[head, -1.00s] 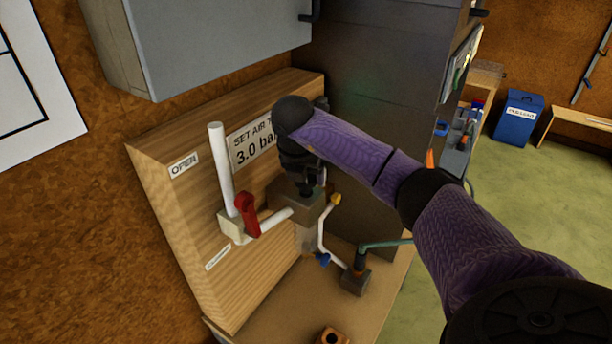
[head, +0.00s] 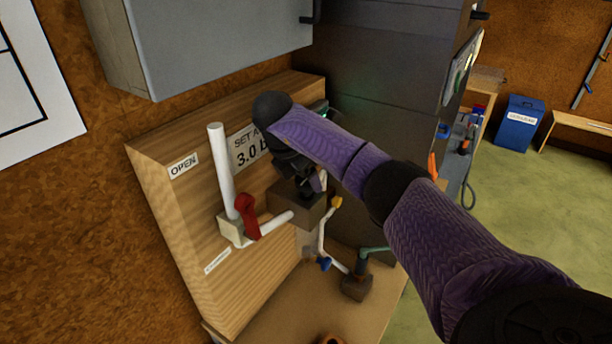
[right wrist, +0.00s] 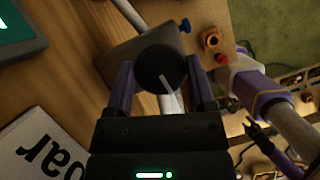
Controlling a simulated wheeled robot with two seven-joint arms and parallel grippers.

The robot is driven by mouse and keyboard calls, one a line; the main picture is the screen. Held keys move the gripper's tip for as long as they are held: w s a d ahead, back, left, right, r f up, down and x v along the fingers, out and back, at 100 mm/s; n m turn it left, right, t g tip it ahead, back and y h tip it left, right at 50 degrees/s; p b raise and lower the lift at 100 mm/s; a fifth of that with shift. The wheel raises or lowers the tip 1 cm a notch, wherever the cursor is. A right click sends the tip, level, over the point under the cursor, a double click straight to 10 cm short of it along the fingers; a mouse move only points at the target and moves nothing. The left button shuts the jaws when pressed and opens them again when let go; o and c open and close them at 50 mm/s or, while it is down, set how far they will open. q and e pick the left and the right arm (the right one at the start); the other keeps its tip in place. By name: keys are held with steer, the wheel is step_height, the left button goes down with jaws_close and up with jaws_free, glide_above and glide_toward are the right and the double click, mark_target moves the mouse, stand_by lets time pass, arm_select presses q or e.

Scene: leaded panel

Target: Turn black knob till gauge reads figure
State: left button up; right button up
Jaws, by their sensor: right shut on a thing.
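The black knob (right wrist: 160,68) with a pale line on its face sits between the two purple fingers of my right gripper (right wrist: 161,80) in the right wrist view. The fingers are shut on its sides. In the head view my right gripper (head: 306,188) is at the grey-brown block (head: 292,208) on the wooden panel, and my wrist hides the knob. The sign (head: 242,150) shows "SET A" and "3.0 b", the rest covered. A dark display with green marks (right wrist: 15,30) is cut off in the right wrist view; its reading cannot be told.
A yellow-tipped white pipe (head: 322,235), a blue handle (head: 324,264) and a small brown block (head: 356,288) are below. A grey cabinet (head: 220,45) hangs above.

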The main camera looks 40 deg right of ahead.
mark_target(299, 182)
stand_by(0.4)
steer(key=o, duration=1.2)
steer(key=shift+a, duration=0.1)
steer(key=shift+r, duration=0.1)
steer(key=v, duration=0.3)
steer(key=shift+w+a+r, duration=0.1)
steer(key=shift+a+r, duration=0.05)
steer(key=shift+r, duration=0.2)
steer(key=p+v, duration=0.2)
steer(key=v, duration=0.4)
